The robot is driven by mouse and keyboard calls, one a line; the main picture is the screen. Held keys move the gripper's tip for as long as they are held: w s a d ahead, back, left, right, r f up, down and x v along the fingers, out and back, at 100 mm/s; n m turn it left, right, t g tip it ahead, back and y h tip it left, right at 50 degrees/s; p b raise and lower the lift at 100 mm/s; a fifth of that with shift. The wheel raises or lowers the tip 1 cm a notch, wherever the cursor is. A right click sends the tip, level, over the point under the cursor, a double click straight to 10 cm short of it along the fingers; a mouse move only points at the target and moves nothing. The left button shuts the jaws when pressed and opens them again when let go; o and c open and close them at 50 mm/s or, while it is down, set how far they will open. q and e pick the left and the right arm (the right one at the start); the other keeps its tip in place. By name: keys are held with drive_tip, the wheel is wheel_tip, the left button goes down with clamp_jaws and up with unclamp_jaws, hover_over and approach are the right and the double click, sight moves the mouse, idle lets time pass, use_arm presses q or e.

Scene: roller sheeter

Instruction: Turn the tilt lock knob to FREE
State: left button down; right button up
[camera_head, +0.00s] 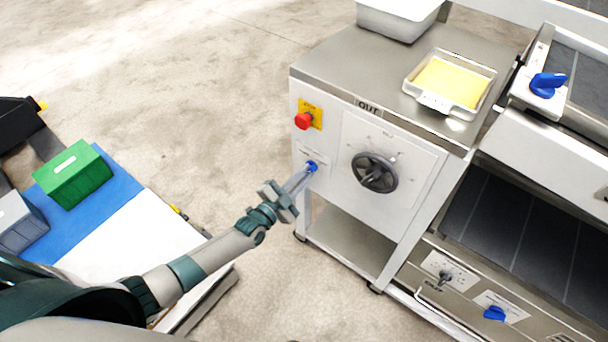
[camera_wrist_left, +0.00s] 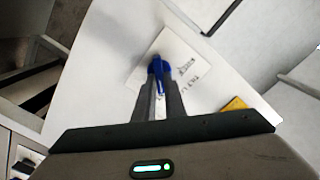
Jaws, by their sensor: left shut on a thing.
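A small blue knob (camera_head: 312,166) sits on a white label plate on the front panel of the metal cabinet, below the red button. My left gripper (camera_head: 304,175) reaches the knob from the left. In the left wrist view my left gripper (camera_wrist_left: 159,88) has its two fingers shut on the knob, one on each side. The fingers hide part of the knob and plate. My right gripper is not in view.
A red stop button (camera_head: 303,121) is above the knob, and a dark handwheel (camera_head: 374,173) is to its right. A tray with a yellow slab (camera_head: 450,82) lies on the cabinet top. A green box (camera_head: 73,174) stands at the left.

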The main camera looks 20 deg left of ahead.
use_arm(q)
drive_tip(key=shift+w+a+n+b, duration=0.15)
drive_tip(key=shift+n+b, duration=0.7)
drive_tip(key=shift+n, duration=2.1)
drive_tip(key=shift+s+a+n+b, duration=0.15)
drive_tip(key=shift+n+b, duration=0.65)
drive_tip(key=shift+n, duration=2.2)
drive_tip(key=shift+w+a+n+b, duration=0.2)
drive_tip(key=shift+n+b, duration=0.65)
drive_tip(key=shift+n, duration=2.1)
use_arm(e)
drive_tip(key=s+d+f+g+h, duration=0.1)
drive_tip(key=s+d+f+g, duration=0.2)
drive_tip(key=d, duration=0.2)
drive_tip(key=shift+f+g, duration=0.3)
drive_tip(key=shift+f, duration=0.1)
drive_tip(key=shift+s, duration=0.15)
use_arm(q)
drive_tip(key=c, duration=1.8)
unclamp_jaws()
drive_tip(key=shift+s, duration=0.2)
